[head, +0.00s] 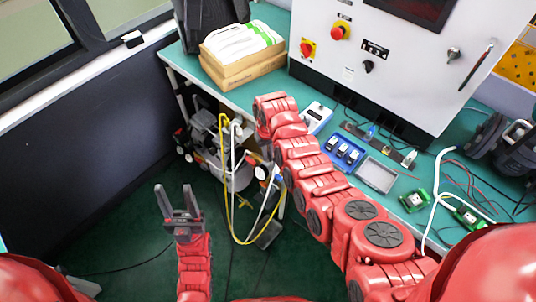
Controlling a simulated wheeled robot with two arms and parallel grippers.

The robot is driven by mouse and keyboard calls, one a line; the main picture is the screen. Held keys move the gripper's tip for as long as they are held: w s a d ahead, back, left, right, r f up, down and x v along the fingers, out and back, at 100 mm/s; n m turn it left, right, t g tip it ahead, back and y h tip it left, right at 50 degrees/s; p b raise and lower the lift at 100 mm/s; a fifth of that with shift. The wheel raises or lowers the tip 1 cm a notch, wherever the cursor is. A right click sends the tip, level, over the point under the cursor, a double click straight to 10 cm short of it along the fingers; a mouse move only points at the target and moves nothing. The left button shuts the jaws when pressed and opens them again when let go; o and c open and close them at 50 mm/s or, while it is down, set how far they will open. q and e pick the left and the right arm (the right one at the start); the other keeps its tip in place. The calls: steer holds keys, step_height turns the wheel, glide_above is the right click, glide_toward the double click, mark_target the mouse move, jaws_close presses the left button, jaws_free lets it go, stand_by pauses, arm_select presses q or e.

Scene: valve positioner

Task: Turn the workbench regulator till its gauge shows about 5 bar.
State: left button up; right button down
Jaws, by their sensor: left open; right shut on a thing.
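My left gripper (174,189) is open and empty, with its two dark fingers apart and pointing up the picture, in front of the dark panel and over the green floor. My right arm reaches from the lower right across the front of the workbench (176,64) to its left part. Its far end is by the bench edge, near the hoses. I cannot make out the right gripper's fingers, which are hidden behind the arm. I cannot make out the regulator or its gauge, so no reading shows.
A white control cabinet (408,62) stands on the bench. A cardboard box (244,70) with white-green packs is left of it. A grey tray (376,175) and green modules (415,200) lie right of my arm. Yellow hose (229,205) and equipment (240,177) are below the bench.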

stand_by(0.4)
steer(key=c, duration=0.9)
jaws_free()
steer(key=shift+r, duration=0.1)
step_height(320, 180, up, 9)
steer(key=shift+r+b, duration=0.1)
steer(key=shift+b, duration=0.25)
steer(key=shift+r+p, duration=2.35)
steer(key=shift+r, duration=1.65)
